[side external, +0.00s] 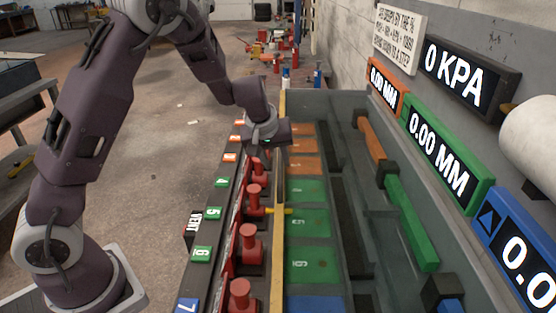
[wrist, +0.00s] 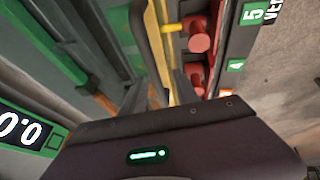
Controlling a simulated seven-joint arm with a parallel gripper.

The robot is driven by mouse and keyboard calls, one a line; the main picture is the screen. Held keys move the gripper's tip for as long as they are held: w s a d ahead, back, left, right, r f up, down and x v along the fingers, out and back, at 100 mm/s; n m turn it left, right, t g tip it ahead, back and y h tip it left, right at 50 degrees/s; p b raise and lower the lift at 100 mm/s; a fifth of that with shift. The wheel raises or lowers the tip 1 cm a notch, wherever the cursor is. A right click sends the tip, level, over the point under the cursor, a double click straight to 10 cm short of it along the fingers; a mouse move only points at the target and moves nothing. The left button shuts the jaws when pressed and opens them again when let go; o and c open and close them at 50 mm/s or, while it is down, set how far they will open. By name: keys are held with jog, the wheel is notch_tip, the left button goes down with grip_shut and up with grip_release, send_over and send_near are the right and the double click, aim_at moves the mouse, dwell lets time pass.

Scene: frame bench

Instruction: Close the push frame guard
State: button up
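A long yellow rail (side external: 277,255) runs lengthwise along the bench, between the red plungers and the coloured plates; it looks like part of the frame guard, but I cannot tell how far the guard stands open. A short yellow pin (side external: 279,210) sticks out across it. My gripper (side external: 280,146) is low over the far part of the rail. In the wrist view my gripper (wrist: 158,92) has two dark fingers apart, with the yellow rail (wrist: 165,50) and a dark rounded bar (wrist: 148,45) running up between them. I cannot tell whether the fingers touch either. The fingertips are partly hidden.
Several red plungers (side external: 250,240) stand left of the rail, beside numbered tiles (side external: 213,212). Green plates (side external: 310,265) lie right of it. A bar with a green sleeve (side external: 412,222) lies further right. Displays line the wall, including a green 0.00 MM one (side external: 440,150).

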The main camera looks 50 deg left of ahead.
jog(key=shift+d, duration=0.1)
jog(key=shift+d+r, duration=0.1)
jog(key=shift+r, duration=0.1)
jog(key=a+v, duration=0.1)
jog(key=v, duration=0.5)
jog(key=shift+s+d+r, duration=0.25)
jog(key=shift+d, duration=0.2)
jog(key=s+d+r+m+h, duration=0.25)
jog(key=s+d+r, duration=0.2)
jog(key=s, duration=0.55)
jog(key=s+d+r+m+h, duration=0.1)
jog(key=s+d+r+m, duration=0.4)
jog(key=s, duration=0.5)
jog(key=s+a+m+t+y, duration=0.1)
jog(key=s+m, duration=0.1)
jog(key=s, duration=0.7)
jog(key=shift+s+a+f+y, duration=0.25)
jog(key=shift+s+a+y, duration=0.1)
jog(key=shift+a, duration=0.05)
